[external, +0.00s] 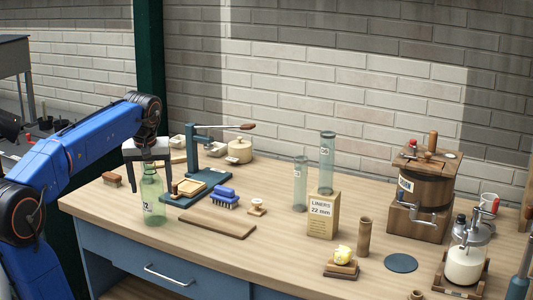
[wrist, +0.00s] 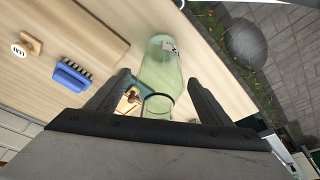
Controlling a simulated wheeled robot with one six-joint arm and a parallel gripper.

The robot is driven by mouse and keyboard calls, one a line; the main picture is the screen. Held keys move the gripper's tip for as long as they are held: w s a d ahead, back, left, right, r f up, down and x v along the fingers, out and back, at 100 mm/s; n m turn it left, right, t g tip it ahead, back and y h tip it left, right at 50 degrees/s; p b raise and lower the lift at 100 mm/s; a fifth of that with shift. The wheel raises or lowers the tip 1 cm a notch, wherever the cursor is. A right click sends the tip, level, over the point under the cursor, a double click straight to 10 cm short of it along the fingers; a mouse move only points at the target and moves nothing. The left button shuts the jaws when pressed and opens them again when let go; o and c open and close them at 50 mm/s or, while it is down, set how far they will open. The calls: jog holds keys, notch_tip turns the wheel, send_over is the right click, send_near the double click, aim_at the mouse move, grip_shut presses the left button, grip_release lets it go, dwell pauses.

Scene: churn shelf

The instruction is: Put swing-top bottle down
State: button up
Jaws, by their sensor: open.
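The swing-top bottle (external: 153,205) is pale green clear glass with a small white label. It stands upright on the bench near its left front edge. My gripper (external: 148,160) is open at the bottle's upper end, pointing down. In the wrist view the bottle (wrist: 162,68) lies between the two spread fingers of my gripper (wrist: 155,90), with a visible gap on each side of it. The bottle's upper end is partly hidden by the gripper in the external view.
A blue brush (external: 225,198) and a wooden board (external: 217,222) lie to the bottle's right. A green press (external: 195,160) stands behind it. A brown brush (external: 111,180) is to its left. The bench (external: 175,243) is bare just in front of the bottle.

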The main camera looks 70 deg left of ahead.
aim_at(149, 165)
jog(key=v, duration=1.2)
jog(key=shift+a+r, duration=0.1)
jog(key=shift+r, duration=0.05)
jog(key=w+d+f+m+t, duration=0.1)
jog(key=w+d+f+m, duration=0.35)
jog(key=d+f, duration=0.45)
jog(key=s+d+f+m+t+h, duration=0.1)
jog(key=s+d+f+m, duration=0.1)
jog(key=d+f, duration=0.6)
jog(key=s+d+f+m+t+h, duration=0.1)
jog(key=s+d+f+m, duration=0.1)
jog(key=d+f+m, duration=0.3)
jog(key=s+d+f+m+t+h, duration=0.1)
jog(key=s+d+f+m, duration=0.2)
jog(key=d+f, duration=0.8)
jog(key=shift+f+m, duration=0.75)
jog(key=shift+d, duration=0.1)
